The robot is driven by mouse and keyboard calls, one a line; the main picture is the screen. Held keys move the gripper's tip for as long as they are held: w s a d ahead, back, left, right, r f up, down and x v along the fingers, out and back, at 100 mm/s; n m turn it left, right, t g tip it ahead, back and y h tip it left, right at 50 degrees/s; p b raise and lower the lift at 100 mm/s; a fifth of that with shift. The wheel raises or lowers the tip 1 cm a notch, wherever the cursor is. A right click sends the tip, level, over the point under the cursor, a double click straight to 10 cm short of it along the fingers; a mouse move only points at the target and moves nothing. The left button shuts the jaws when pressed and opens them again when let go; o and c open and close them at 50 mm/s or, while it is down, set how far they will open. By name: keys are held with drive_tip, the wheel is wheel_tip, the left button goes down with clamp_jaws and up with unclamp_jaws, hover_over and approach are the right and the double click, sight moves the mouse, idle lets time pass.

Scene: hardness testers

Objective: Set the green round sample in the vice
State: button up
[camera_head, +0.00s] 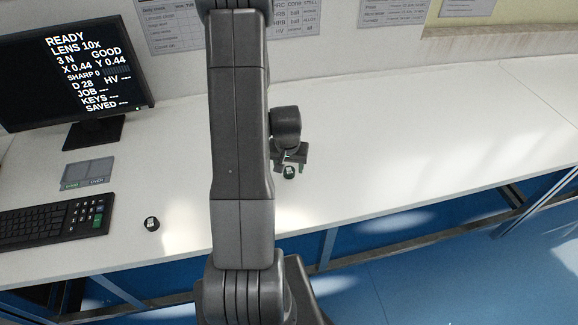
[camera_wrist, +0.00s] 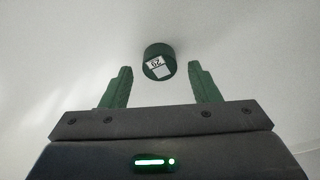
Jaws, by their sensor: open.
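The green round sample (camera_head: 289,172) stands on the white bench, just beyond my gripper. In the wrist view the sample (camera_wrist: 160,50) is a dark green cylinder with a white label on top. My gripper (camera_head: 290,165) is over the bench; in the wrist view its two green fingers (camera_wrist: 160,75) are spread apart. The sample lies ahead of the fingertips, roughly centred between them, and nothing is held. No vice is visible in either view; my arm covers the middle of the head view.
A black round sample (camera_head: 152,224) with a white label sits near the bench's front edge. A monitor (camera_head: 75,75), a grey pad (camera_head: 88,173) and a keyboard (camera_head: 55,218) stand at the left. The white bench (camera_head: 420,130) is clear to the right.

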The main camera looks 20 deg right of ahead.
wheel_tip(320, 180, up, 11)
drive_tip(key=s, duration=0.1)
drive_tip(key=shift+s+a+f, duration=0.2)
drive_tip(key=shift+s+a, duration=0.1)
drive_tip(key=shift+a, duration=0.15)
drive_tip(key=shift+o, duration=0.4)
drive_tip(key=shift+r, duration=0.15)
drive_tip(key=m+b, duration=0.2)
drive_tip(key=b, duration=0.2)
hover_over(289, 170)
drive_tip(key=shift+g, duration=0.3)
wheel_tip(289, 170, down, 7)
drive_tip(key=shift+r, duration=0.15)
drive_tip(key=shift+f+p, duration=0.5)
drive_tip(key=shift+f, duration=2.15)
drive_tip(key=shift+s, duration=0.1)
drive_tip(key=c, duration=1.2)
